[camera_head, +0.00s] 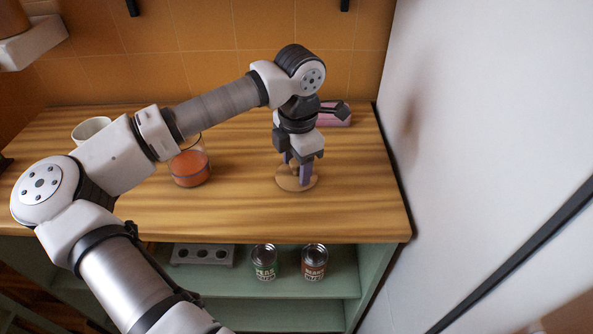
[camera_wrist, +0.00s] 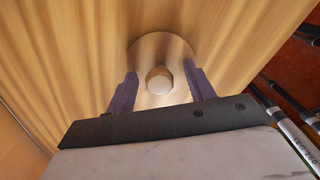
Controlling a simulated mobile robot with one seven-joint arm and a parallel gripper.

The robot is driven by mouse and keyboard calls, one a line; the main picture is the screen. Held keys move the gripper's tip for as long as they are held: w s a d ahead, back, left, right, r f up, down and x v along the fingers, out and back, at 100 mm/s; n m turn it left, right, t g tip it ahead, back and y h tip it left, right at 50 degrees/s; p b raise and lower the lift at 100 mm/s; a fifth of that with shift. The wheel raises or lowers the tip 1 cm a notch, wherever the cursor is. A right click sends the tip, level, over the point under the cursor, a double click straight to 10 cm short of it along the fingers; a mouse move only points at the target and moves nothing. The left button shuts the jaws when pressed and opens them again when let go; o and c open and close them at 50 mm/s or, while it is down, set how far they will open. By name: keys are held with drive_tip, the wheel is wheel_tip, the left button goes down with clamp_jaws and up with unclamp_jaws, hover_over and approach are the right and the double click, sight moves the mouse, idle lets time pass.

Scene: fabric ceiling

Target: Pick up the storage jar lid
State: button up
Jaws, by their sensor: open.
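The storage jar lid (camera_head: 296,184) is a flat, round wooden disc lying on the wooden counter. In the wrist view the lid (camera_wrist: 150,48) shows a round knob (camera_wrist: 159,80) at its middle. My gripper (camera_head: 298,180) points down right over the lid. In the wrist view its two purple fingers (camera_wrist: 161,88) are apart, one on each side of the knob, with a gap showing on both sides. Part of the lid is hidden behind the fingers and the gripper body.
A glass jar with orange contents (camera_head: 189,168) stands on the counter (camera_head: 240,215) left of the lid. A white mug (camera_head: 90,128) is farther left. A pink object (camera_head: 335,114) lies behind my gripper. Two cans (camera_head: 264,262) stand on the shelf below. A white wall (camera_head: 465,130) bounds the right.

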drive_tip(key=shift+c, duration=0.3)
drive_tip(key=c, duration=1)
drive_tip(key=shift+r, duration=0.1)
